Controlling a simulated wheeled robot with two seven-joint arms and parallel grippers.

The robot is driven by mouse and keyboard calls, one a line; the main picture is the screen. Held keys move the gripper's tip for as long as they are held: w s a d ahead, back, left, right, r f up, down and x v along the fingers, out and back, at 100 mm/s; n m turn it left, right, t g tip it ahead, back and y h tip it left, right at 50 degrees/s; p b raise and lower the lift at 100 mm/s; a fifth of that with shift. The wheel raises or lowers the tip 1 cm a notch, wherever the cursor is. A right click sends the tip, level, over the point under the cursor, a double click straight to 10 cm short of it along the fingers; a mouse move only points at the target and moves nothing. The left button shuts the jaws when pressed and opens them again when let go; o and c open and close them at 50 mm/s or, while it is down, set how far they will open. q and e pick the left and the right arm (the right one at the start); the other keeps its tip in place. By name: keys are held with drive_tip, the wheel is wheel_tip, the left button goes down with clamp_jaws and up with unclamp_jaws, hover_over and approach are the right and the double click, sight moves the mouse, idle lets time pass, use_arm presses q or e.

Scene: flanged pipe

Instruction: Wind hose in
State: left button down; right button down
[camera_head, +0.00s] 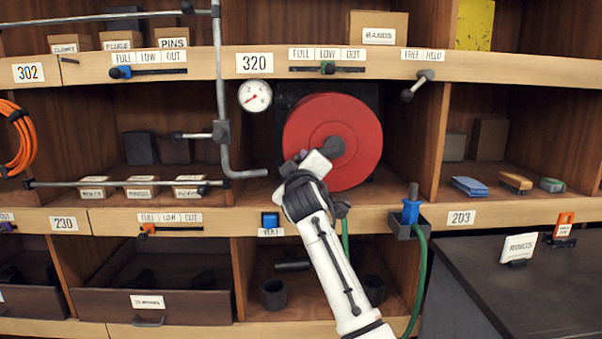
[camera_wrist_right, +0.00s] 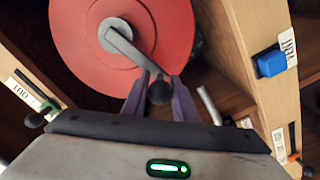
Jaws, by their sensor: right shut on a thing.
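The red hose reel (camera_head: 363,125) sits in the middle cubby of the shelf and also fills the top of the right wrist view (camera_wrist_right: 80,50). Its grey crank arm (camera_wrist_right: 127,48) runs from the hub to a dark round knob (camera_wrist_right: 160,93). My right gripper (camera_head: 303,157) is at the lower left of the reel, with its purple fingers shut on the crank knob. Green hose (camera_head: 345,237) hangs below the reel, and more green hose (camera_head: 418,275) hangs at the right under a blue nozzle (camera_head: 411,211), which stands upright in a dark holder. My left gripper is not in view.
A grey pipe (camera_head: 222,100) comes down left of the reel and bends toward it. A round gauge (camera_head: 256,95) is beside the reel. A blue button (camera_head: 270,220) is on the shelf edge below. A dark counter (camera_head: 510,290) stands at the lower right.

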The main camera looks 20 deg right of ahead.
drive_tip(key=shift+a+r+m, duration=0.15)
drive_tip(key=shift+r+m, duration=0.65)
drive_tip(key=shift+m, duration=0.2)
drive_tip(key=shift+r+m, duration=0.4)
drive_tip(key=shift+m, duration=0.1)
drive_tip(key=c, duration=1.4)
unclamp_jaws()
drive_tip(key=b+v, duration=0.1)
drive_tip(key=v, duration=0.9)
drive_tip(key=shift+s, duration=0.1)
